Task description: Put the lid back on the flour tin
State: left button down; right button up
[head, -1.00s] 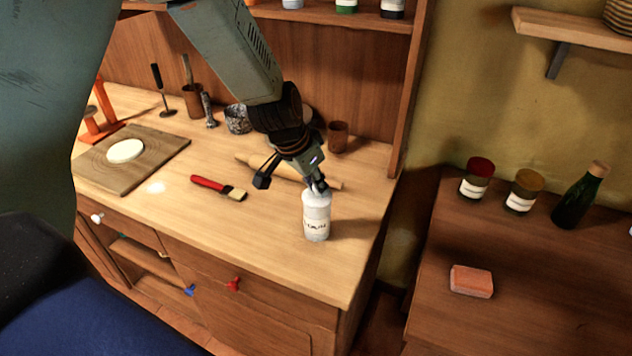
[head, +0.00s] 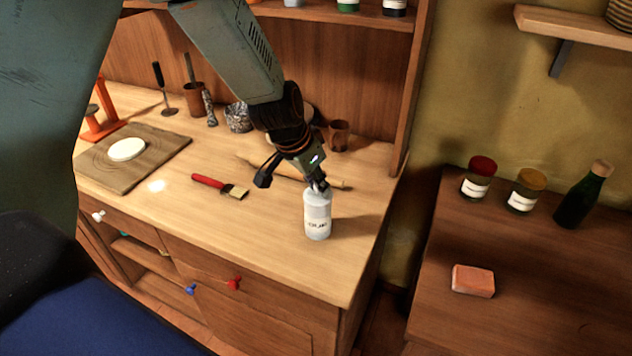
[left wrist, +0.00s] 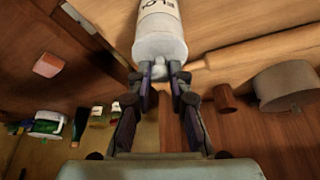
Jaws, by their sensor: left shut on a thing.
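The flour tin (head: 318,222) is a white cylinder with a dark-lettered label, upright near the front right of the wooden counter. It also shows in the left wrist view (left wrist: 158,18). The pale lid (left wrist: 160,46) is at the tin's top, in line with it; I cannot tell whether it is fully seated. My left gripper (head: 318,187) is above the tin, pointing down. Its fingertips (left wrist: 160,72) are shut on the lid's small knob. My right gripper is not in view.
A red-handled brush (head: 220,187) lies left of the tin, and a rolling pin (head: 275,170) lies behind it. A board (head: 160,160) bears a white disc (head: 127,149). A cup (head: 338,136) stands behind.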

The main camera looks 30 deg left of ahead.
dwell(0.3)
pick_arm(q)
jog(key=c, duration=1.2)
grip_release()
jog(key=shift+o, duration=0.2)
jog(key=o, duration=0.5)
jog(key=shift+r, duration=0.1)
jog(key=shift+r+p, duration=3.15)
jog(key=shift+r, duration=0.3)
